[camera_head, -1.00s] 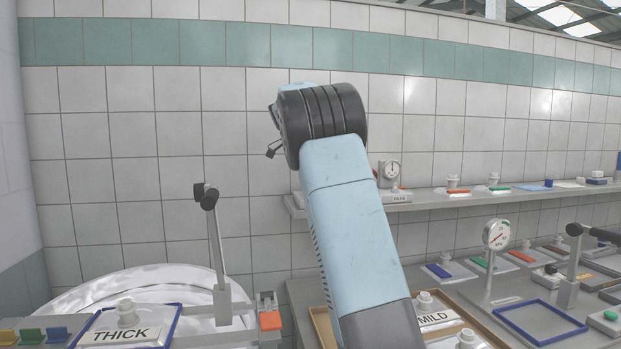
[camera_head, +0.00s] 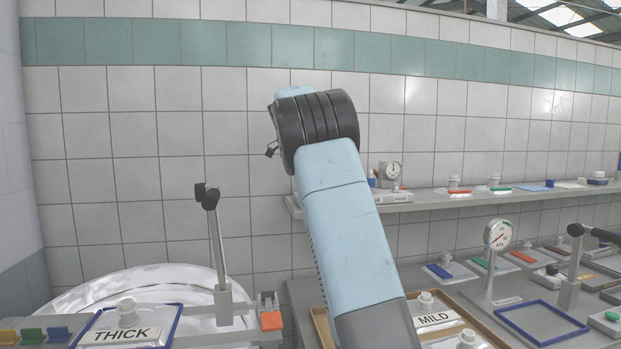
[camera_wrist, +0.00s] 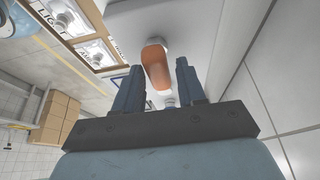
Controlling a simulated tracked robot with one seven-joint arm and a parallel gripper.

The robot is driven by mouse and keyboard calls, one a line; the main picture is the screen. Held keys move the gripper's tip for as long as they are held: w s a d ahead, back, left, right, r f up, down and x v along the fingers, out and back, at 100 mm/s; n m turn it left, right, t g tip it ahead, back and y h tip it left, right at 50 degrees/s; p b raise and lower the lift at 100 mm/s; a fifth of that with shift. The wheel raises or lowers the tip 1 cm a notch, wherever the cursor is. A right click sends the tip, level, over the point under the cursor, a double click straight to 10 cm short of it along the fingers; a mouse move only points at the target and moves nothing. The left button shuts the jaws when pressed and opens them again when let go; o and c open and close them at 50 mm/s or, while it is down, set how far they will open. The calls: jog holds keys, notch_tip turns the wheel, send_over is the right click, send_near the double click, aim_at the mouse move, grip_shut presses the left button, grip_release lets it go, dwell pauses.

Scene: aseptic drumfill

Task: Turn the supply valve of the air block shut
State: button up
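In the wrist view an orange rounded handle (camera_wrist: 155,66) on a pale grey surface shows between and beyond the fingertips of my gripper (camera_wrist: 160,70). The two dark blue fingers stand apart, one on each side of the handle's near end. I cannot tell whether they touch it. A small white round fitting lies just below the handle, between the fingers. No label shows that this handle is the air block's supply valve. In the head view my gripper and the handle are hidden behind my arm.
A wall shelf (camera_head: 450,199) behind my arm carries a gauge (camera_head: 390,171) and small blocks. Below are a tray with the MILD card (camera_head: 436,319), a standing gauge (camera_head: 498,234) and an empty blue frame (camera_head: 541,321).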

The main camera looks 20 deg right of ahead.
jog(key=shift+o, duration=1)
jog(key=shift+d, duration=0.1)
jog(key=shift+r, duration=0.1)
jog(key=v, duration=1.3)
jog(key=shift+r, duration=0.2)
